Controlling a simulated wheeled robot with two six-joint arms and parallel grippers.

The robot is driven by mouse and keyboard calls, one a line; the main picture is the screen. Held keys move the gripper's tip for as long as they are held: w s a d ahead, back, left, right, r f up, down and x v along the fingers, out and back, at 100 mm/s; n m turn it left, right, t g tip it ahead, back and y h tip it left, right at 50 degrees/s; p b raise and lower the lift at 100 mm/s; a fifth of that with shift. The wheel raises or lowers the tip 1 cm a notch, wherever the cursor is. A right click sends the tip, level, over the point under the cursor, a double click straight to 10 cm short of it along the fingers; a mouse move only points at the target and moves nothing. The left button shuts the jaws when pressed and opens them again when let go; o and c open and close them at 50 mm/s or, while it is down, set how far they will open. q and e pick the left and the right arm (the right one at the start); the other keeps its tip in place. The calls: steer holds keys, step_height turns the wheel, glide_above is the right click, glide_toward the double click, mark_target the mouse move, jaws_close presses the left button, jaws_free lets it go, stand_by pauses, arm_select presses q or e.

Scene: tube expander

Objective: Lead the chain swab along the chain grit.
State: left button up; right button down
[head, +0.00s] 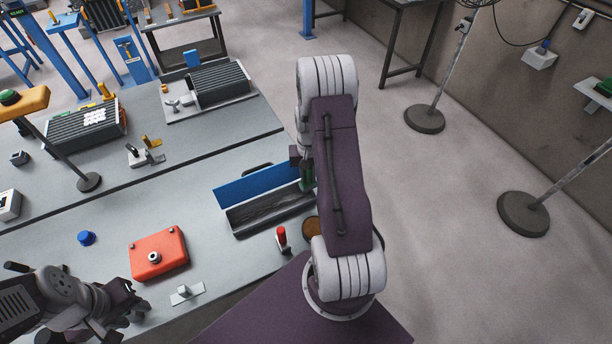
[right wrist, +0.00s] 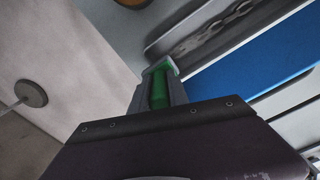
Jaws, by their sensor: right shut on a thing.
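My right gripper (right wrist: 158,95) is shut on the green chain swab (right wrist: 159,86), whose pale green end points toward the chain tray. In the head view the swab (head: 307,177) shows at the right end of the tray, partly hidden by my right arm. The grey tray (head: 240,229) holds a dark chain (head: 272,208) with dark grit; the chain also shows in the right wrist view (right wrist: 212,30). Whether the swab touches the chain is not clear. My left gripper (head: 134,306) is at the lower left, away from the tray; its finger gap is unclear.
A blue panel (head: 255,186) stands along the tray's far side. A red-topped tool (head: 282,238) and a round brown-topped pot (head: 311,228) are close to the tray's near side. A red box (head: 158,254) and a blue knob (head: 86,238) stand farther left on the bench.

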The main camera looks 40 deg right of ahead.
steer(key=shift+f, duration=0.8)
steer(key=shift+f, duration=0.2)
steer(key=a, duration=0.2)
steer(key=w+a, duration=0.1)
steer(key=a, duration=0.3)
steer(key=shift+w+a, duration=0.25)
steer(key=shift+a, duration=0.1)
steer(key=a, duration=0.3)
steer(key=w+a, duration=0.1)
steer(key=a, duration=0.2)
steer(key=shift+w+a+f, duration=0.1)
steer(key=shift+w+a, duration=0.05)
steer(key=shift+a, duration=0.1)
steer(key=shift+w+r, duration=0.2)
steer(key=shift+r, duration=0.9)
